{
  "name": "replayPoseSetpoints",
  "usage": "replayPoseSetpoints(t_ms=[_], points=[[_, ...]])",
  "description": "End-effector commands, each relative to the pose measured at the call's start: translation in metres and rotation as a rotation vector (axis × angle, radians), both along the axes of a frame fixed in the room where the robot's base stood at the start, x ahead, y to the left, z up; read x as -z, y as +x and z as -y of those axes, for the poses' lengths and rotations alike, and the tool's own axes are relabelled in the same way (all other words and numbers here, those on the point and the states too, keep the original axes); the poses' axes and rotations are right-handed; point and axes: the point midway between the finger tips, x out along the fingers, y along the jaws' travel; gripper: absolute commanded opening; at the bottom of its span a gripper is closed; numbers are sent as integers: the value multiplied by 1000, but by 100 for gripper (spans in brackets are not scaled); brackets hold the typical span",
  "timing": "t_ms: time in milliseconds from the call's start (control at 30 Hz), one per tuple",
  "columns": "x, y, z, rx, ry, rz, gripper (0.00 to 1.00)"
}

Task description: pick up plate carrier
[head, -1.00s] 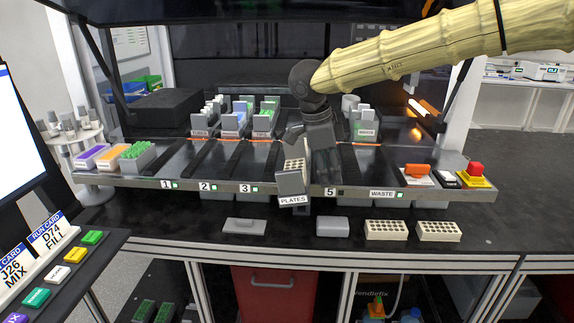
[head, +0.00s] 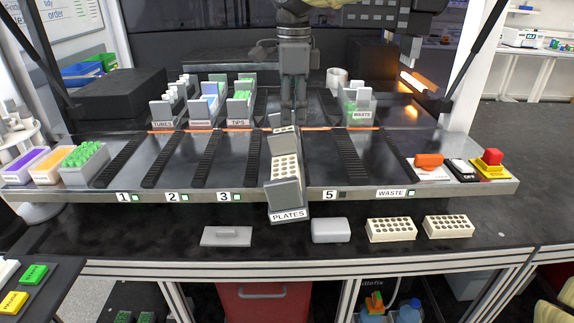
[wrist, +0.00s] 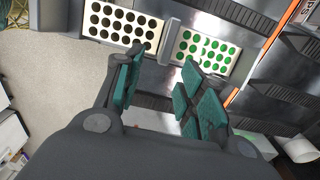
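The plate carrier (head: 287,196) is a grey holder with a PLATES label on its front. It sits between slots 3 and 5, slightly angled, with its front end past the deck's edge. It bears cream well plates (head: 285,166). My gripper (head: 293,112) points down over the carrier's rear part in the head view. In the wrist view my gripper (wrist: 165,95) has its teal-padded fingers apart with nothing between them. Beyond them show a plate with dark wells (wrist: 122,25), a plate with green wells (wrist: 207,53) and the carrier's grey divider (wrist: 168,42). Contact cannot be told.
Racks for tubes (head: 168,112) and tips (head: 240,105) stand behind on the left, a waste rack (head: 360,108) on the right. A red emergency button (head: 493,157) sits at right.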

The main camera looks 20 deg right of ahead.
Motion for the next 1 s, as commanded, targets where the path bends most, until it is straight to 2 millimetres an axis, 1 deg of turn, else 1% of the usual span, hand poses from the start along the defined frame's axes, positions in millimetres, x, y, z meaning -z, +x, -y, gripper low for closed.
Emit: replayPoseSetpoints(t_ms=[33,100,367,600,700,800,1000], points=[[9,2,-1,-1,-2,-4,39],[17,3,-2,-2,-2,-4,39],[32,2,-1,1,-2,-4,39],[63,1,-4,2,-2,-4,39],[73,1,-3,3,-2,-4,39],[77,1,-3,3,-1,-2,39],[78,1,-3,3,0,-2,39]])
